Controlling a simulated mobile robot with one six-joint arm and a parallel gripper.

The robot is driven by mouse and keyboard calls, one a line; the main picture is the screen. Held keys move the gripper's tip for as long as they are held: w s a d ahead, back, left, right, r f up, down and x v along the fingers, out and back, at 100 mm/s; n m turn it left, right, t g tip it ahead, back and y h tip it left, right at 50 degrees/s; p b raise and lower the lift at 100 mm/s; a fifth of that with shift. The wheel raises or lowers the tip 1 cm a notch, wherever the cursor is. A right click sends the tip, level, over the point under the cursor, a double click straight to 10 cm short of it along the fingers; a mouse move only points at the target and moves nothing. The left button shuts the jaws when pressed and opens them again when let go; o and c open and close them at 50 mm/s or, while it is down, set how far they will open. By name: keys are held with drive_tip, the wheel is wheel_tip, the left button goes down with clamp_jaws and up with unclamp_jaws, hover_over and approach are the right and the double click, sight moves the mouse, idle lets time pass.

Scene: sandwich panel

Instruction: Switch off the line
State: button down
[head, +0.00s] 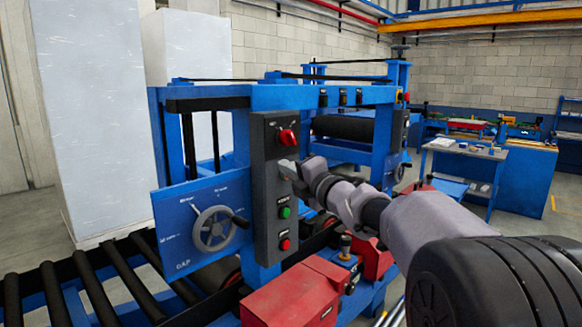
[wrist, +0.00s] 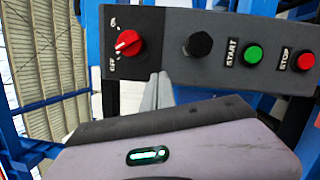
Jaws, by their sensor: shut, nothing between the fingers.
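A dark grey control box (head: 262,185) stands upright on the blue machine. Near its top is a red rotary switch (head: 287,137), which also shows in the wrist view (wrist: 128,43) between ON and OFF labels. I cannot tell for sure which label it points at. Below it on the box are a black knob (wrist: 198,43), a green START button (wrist: 253,54) and a red STOP button (wrist: 305,61). My gripper (head: 288,169) is shut and empty, in front of the box just below the red switch. Its fingers (wrist: 155,92) appear apart from the switch in the wrist view.
A blue GAP plate with a handwheel (head: 214,228) sits left of the box. A roller conveyor (head: 95,290) runs at lower left, and a red housing (head: 300,292) lies below the box. Tall white panels (head: 95,110) stand behind. A blue workbench (head: 490,165) is at right.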

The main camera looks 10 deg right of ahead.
drive_tip(key=d+p+v, duration=0.1)
drive_tip(key=v, duration=0.7)
drive_tip(key=shift+w, duration=0.2)
